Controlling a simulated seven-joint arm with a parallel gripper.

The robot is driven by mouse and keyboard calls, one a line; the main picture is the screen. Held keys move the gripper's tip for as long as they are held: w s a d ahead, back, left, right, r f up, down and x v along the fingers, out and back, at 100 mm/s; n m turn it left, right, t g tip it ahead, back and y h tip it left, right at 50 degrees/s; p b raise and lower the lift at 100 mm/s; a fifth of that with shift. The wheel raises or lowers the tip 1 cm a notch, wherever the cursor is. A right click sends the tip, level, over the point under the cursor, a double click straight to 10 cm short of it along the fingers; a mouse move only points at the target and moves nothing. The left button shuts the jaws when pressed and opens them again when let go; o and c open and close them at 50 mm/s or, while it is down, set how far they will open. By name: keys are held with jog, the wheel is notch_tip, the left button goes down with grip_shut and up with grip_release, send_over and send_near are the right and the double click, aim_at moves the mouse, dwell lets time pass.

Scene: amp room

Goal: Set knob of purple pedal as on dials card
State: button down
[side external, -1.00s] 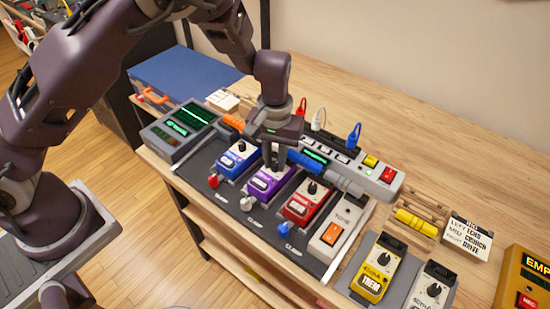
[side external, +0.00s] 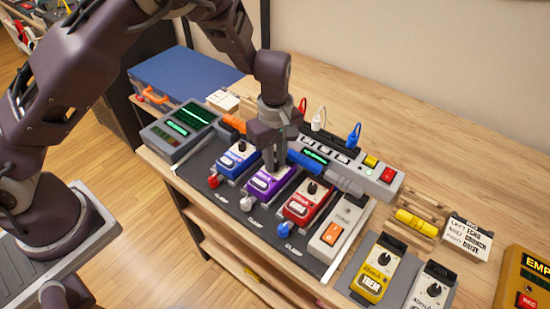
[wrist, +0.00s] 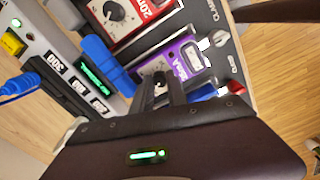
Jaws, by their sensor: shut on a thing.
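The purple pedal (side external: 270,185) stands in the middle of the dark pedalboard, between the blue pedal (side external: 237,161) and the red pedal (side external: 306,203). My gripper (side external: 270,163) points down over its upper end, with its fingers shut on the pedal's knob. The wrist view shows the purple pedal (wrist: 187,62) just beyond my fingers (wrist: 162,84) and the dark knob (wrist: 160,77) between the tips. The knob's pointer and scale cannot be read behind the fingers. No card that I can identify as the dials card is readable in these views.
Blue, orange and grey plugs line the back of the board, near a grey power strip (side external: 385,188). A yellow pedal (side external: 373,270) and a white pedal (side external: 428,290) stand at the right. A lettered card (side external: 468,238) stands behind them.

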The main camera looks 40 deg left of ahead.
jog(key=n, duration=0.4)
jog(key=shift+n, duration=0.4)
dwell(0.4)
jog(key=c, duration=1.3)
grip_release()
